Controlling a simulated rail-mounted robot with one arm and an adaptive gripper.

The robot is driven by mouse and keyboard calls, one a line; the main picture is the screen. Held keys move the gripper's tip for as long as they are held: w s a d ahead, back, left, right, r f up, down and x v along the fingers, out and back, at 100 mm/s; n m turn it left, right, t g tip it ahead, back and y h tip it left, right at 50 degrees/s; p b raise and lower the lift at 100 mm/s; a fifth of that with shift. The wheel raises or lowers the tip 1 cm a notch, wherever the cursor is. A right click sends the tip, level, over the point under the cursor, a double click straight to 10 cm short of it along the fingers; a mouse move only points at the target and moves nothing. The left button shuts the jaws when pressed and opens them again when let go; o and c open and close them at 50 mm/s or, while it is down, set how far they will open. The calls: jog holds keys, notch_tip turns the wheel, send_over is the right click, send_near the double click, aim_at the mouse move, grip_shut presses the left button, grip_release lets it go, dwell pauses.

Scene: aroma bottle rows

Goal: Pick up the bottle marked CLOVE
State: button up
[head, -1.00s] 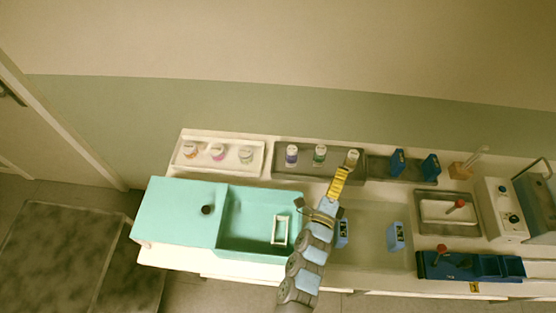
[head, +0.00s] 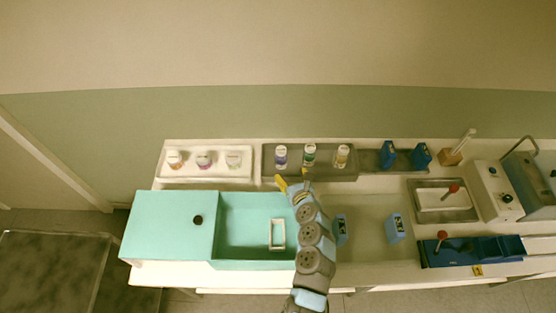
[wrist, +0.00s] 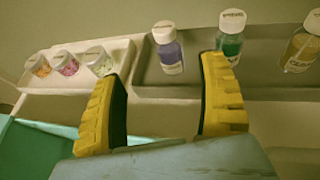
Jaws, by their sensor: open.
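Three bottles stand upright in a row in the grey tray (head: 267,165): a purple one (head: 280,157), a green one (head: 309,155) and an amber one (head: 342,157). The wrist view shows the purple bottle (wrist: 168,50), the green bottle (wrist: 231,38) and the amber bottle (wrist: 303,45). The amber bottle's front label seems to read CLOVE, but it is small and tilted. My gripper (head: 293,184) is open and empty in front of the tray, below the purple and green bottles. Its yellow fingers (wrist: 164,78) are apart and touch no bottle.
A white tray (head: 165,178) with three small jars stands left. A teal basin (head: 230,255) holds a white frame (head: 277,234). Blue boxes (head: 388,153) stand right of the bottles. A metal pan (head: 425,211) and a blue rack (head: 455,262) lie further right.

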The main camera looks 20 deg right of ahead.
send_near(283, 154)
jog(key=w, duration=0.1)
jog(key=shift+a+b+x, duration=0.15)
jog(key=shift+b+x, duration=0.7)
jog(key=shift+x, duration=0.5)
jog(key=shift+a+b+x, duration=0.15)
jog(key=shift+b+x, duration=0.65)
jog(key=shift+x, duration=0.55)
jog(key=shift+w+f, duration=0.15)
jog(key=shift+w, duration=0.1)
jog(key=shift+w+d+f+b, duration=0.1)
jog(key=shift+w+f+b, duration=0.45)
jog(key=shift+b, duration=0.2)
jog(key=b+x, duration=0.2)
jog(key=x, duration=0.1)
jog(key=shift+d+b, duration=0.2)
jog(key=shift+b, duration=0.1)
jog(key=shift+w+d+b, duration=0.1)
jog(key=shift+w+b, duration=0.25)
jog(key=shift+w, duration=0.1)
jog(key=c, duration=1.4)
